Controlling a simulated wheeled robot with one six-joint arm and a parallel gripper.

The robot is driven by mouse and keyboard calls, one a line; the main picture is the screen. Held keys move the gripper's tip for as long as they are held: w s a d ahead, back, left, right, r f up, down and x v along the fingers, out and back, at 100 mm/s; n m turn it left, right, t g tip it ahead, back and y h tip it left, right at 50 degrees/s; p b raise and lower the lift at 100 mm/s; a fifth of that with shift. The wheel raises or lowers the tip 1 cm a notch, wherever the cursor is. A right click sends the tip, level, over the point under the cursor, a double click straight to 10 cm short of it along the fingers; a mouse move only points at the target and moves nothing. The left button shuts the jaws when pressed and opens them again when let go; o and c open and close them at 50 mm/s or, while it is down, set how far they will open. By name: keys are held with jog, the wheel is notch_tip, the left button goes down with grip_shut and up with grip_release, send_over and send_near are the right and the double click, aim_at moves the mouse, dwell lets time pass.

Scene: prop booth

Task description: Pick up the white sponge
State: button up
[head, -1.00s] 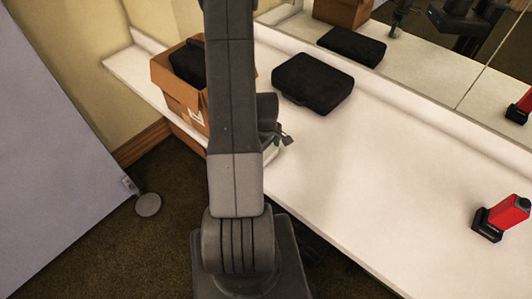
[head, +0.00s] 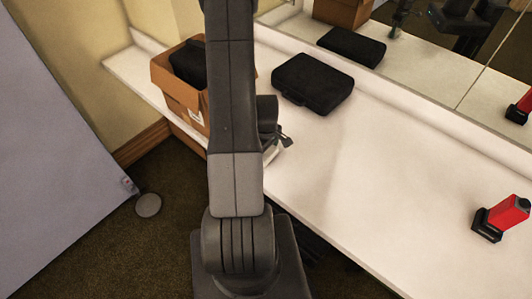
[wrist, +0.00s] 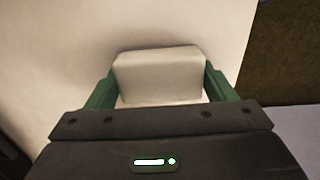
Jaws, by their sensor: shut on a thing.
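The white sponge (wrist: 158,76) is a pale block with rounded edges, in the middle of the wrist view. My gripper (wrist: 160,88) is shut on it, with one green finger against each side. The white counter lies behind the sponge; I cannot tell how far the sponge is above it. In the head view my arm hides most of the gripper, and only a dark part of it (head: 284,140) shows at the right of the arm, over the counter's front edge. A small pale patch below it may be the sponge.
The white counter (head: 350,190) is mostly clear in the middle. A black case (head: 312,84) lies near the mirror. A cardboard box (head: 182,98) holding something black stands at the left. A grey panel (head: 60,150) leans at far left.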

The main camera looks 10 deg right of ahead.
jog(key=shift+r+b, duration=0.75)
jog(key=shift+r, duration=4.15)
jog(key=shift+o, duration=0.5)
